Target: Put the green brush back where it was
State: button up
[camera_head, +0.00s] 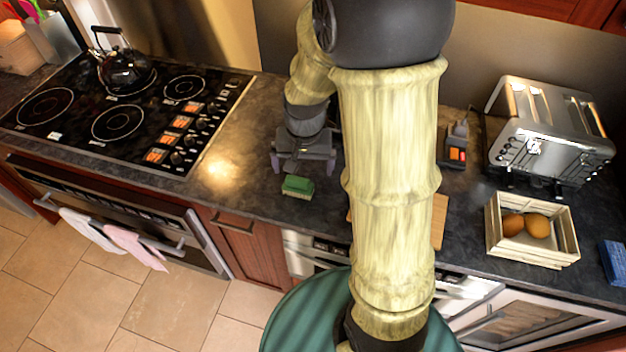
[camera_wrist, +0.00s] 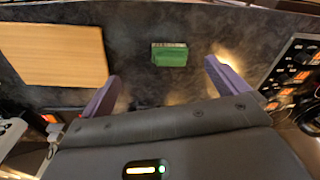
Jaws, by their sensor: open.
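The green brush (camera_head: 297,187) lies on the dark countertop near its front edge, just right of the stove. My gripper (camera_head: 303,170) is above the counter, just behind the brush in the head view, and apart from it. In the wrist view the green brush (camera_wrist: 170,55) lies beyond the fingertips, between their lines. My gripper (camera_wrist: 160,82) is open there, with its two purple fingers spread wide and nothing between them. The head view hides part of the counter behind my arm.
A wooden board (camera_wrist: 52,55) lies on the counter beside the brush, mostly hidden in the head view. The stove (camera_head: 130,105) with a kettle (camera_head: 124,70) is left. A toaster (camera_head: 548,130), a crate (camera_head: 530,235) holding fruit and a blue object (camera_head: 614,262) are right.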

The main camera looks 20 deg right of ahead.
jog(key=s+r+n+t, duration=0.1)
jog(key=s+n, duration=0.3)
jog(key=s, duration=0.4)
jog(key=shift+s+r, duration=0.35)
jog(key=shift+r, duration=0.4)
